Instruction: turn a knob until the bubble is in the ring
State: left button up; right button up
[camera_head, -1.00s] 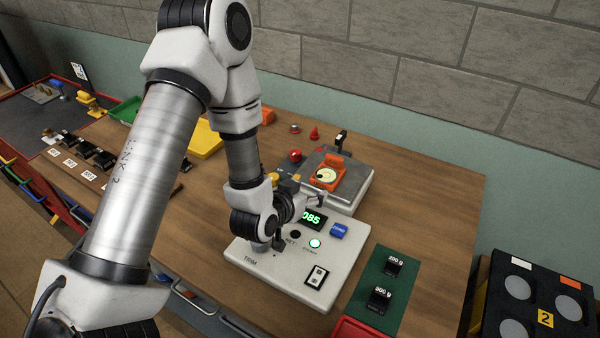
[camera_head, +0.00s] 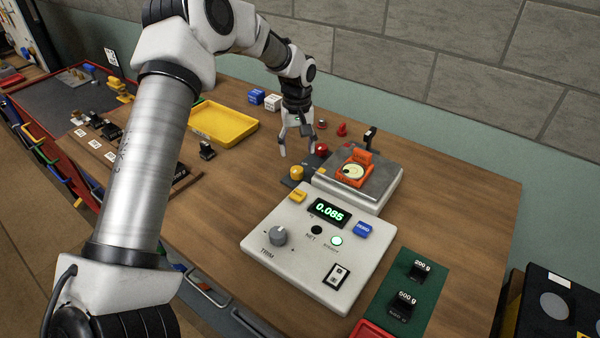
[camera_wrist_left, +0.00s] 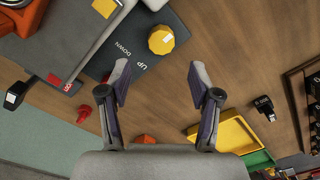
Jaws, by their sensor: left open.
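An orange level (camera_head: 362,182) with a pale round vial (camera_head: 353,171) sits on the grey scale; its bubble and ring are too small to make out. A yellow knob (camera_head: 296,172) stands on a dark plate at the scale's left corner. In the left wrist view the yellow knob (camera_wrist_left: 161,40) is beside the words UP and DOWN on the plate (camera_wrist_left: 128,58). A red knob (camera_head: 321,149) stands farther back. My left gripper (camera_head: 297,148) is open and empty, fingers pointing down, behind and apart from the yellow knob. It also shows in the left wrist view (camera_wrist_left: 160,82).
A white console (camera_head: 300,275) with a grey TRIM knob (camera_head: 278,235) and a display (camera_head: 329,211) reading 0.085 is in front. A yellow tray (camera_head: 225,124) lies left. Small red pieces (camera_head: 342,130) stand behind the scale. Weights rest on a green mat (camera_head: 398,322) at right.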

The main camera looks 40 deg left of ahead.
aim_at(297, 169)
pick_arm(q)
jog(key=shift+s+f, duration=0.3)
jog(key=f+p, duration=0.1)
jog(key=f, duration=0.5)
jog(key=shift+w+f+p, duration=0.2)
jog(key=shift+f+p, duration=0.15)
jog(key=shift+s+r, duration=0.1)
jog(key=shift+s, duration=0.05)
jog(key=shift+d, duration=0.1)
jog(key=shift+c, duration=1.3)
jog(key=c, duration=0.9)
